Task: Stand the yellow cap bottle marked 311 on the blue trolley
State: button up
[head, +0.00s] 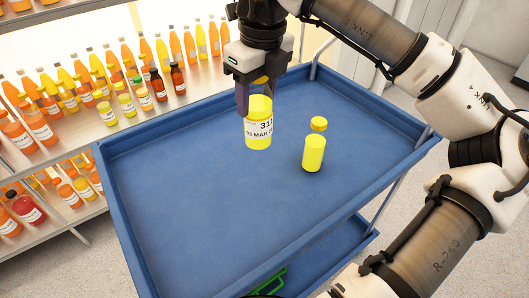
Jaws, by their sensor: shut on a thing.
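The yellow cap bottle marked 311 (258,132) is in my gripper, upright, with bright yellow juice and a white label reading "31" and "03 MAR". The last digit of its number is cut off at the label's curved edge. My gripper (257,92) is shut on its upper part and hides most of the cap. The bottle is over the blue trolley (190,215), left of the other bottle. I cannot tell whether its base touches the trolley top.
A second yellow bottle with an orange-yellow cap (314,148) stands on the trolley to the right, its label not visible. A shelf (135,122) with several rows of juice bottles is at the left. The trolley's front and left areas are clear inside its raised rim.

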aim_at(262, 128)
notch_tip(262, 128, down, 19)
jog(key=p, duration=0.3)
jog(key=shift+f, duration=0.15)
jog(key=o, duration=1.1)
jog(key=shift+o, duration=0.2)
jog(key=r, duration=0.4)
jog(key=r+b, duration=0.1)
jog(key=r, duration=0.3)
jog(key=s+d+r+b, duration=0.1)
jog(key=r, duration=0.3)
jog(key=shift+r, duration=0.15)
